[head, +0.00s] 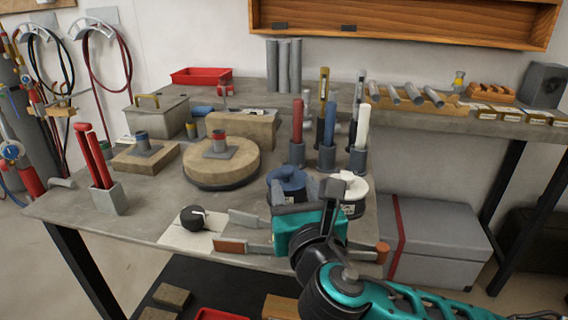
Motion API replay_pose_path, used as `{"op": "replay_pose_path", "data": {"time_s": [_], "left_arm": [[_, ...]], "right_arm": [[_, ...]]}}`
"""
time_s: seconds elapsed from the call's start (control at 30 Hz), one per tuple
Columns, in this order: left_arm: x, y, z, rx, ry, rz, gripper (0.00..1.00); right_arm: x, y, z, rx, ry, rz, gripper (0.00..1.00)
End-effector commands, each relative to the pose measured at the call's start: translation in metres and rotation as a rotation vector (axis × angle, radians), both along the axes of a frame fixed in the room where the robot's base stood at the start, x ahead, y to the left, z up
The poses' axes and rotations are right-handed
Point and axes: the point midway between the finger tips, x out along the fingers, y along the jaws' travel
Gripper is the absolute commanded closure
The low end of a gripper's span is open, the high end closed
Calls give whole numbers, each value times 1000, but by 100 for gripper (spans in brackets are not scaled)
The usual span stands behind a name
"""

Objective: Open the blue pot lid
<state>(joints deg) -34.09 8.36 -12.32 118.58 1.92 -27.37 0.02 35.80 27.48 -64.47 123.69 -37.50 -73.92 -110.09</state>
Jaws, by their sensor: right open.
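The blue pot (287,182) stands near the front right part of the grey workbench, its blue lid on top. A similar pot with a white lid (352,188) stands just right of it, partly hidden behind my right arm. My right gripper (228,232) comes in from the lower right, in front of the blue pot. Its two fingers point left and are apart, with nothing held between them. The gripper body hides the lower part of the blue pot. My left gripper is not in view.
A black knob (193,217) on a white plate sits left of the fingers. A round wooden block (221,166) lies behind it. Upright coloured rods in grey holders (327,157) stand behind the pots. A grey box (430,240) is at the right.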

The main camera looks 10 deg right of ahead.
Motion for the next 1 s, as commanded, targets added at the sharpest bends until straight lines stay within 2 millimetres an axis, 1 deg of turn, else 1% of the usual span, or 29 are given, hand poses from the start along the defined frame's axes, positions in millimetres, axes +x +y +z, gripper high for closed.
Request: {"op": "replay_pose_path", "data": {"time_s": [0.03, 0.2, 0.3, 0.4, 0.5, 0.6, 0.87, 1.0], "left_arm": [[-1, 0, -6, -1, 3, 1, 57], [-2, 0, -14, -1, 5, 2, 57], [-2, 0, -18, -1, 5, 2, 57], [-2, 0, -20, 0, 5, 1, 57], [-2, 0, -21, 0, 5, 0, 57], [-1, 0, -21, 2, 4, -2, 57], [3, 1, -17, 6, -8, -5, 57], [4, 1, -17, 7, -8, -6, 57]], "right_arm": [[12, 1, -1, 0, -3, -2, 51], [48, 4, -2, 2, -1, -1, 51], [65, 5, -1, 2, -1, -1, 51], [78, 6, -1, 2, 0, -1, 51], [86, 6, -1, 2, 1, -1, 51], [90, 7, -1, 2, 1, 0, 51], [91, 7, 0, 3, 2, 1, 51], [91, 7, 0, 3, 2, 1, 62]]}}
